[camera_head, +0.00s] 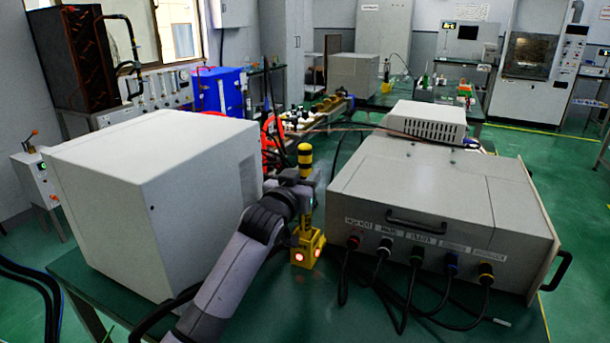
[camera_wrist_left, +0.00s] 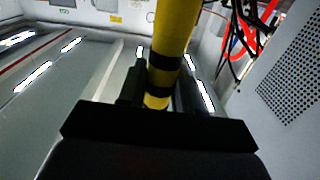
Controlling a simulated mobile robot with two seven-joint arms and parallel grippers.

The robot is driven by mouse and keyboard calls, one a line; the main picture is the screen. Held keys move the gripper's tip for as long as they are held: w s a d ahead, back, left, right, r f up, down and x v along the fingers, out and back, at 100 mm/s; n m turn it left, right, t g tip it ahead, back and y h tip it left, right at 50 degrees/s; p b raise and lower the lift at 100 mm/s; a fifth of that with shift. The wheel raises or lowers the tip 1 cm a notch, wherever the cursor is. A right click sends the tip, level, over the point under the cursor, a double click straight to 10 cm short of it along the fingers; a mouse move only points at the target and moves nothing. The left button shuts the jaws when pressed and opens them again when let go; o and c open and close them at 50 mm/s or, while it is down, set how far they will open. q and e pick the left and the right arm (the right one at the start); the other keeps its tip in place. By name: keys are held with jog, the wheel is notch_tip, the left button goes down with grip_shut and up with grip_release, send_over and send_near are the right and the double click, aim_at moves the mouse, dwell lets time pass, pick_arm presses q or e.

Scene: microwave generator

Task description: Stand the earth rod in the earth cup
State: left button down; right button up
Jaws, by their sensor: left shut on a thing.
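The earth rod (camera_head: 305,155) is yellow with black bands and stands about upright in the head view. My left gripper (camera_head: 298,183) is shut on it around its middle. In the left wrist view the rod (camera_wrist_left: 174,40) runs up from between the dark fingers of the gripper (camera_wrist_left: 160,95). The earth cup (camera_head: 308,248) is a yellow block with glowing red lights on the green bench, straight below the rod. The rod's lower end meets the cup's top in the picture; I cannot tell how deep it sits. My right gripper is out of view.
A large grey box (camera_head: 150,190) stands close on the left of the cup. A grey cabinet (camera_head: 440,205) with a handle and several cables (camera_head: 400,290) stands close on the right. The bench (camera_head: 290,315) is clear in front of the cup.

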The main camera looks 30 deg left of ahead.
pick_arm(q)
jog(key=c, duration=0.7)
grip_release()
jog(key=shift+s, duration=0.1)
jog(key=s, duration=0.7)
jog(key=shift+d, duration=0.35)
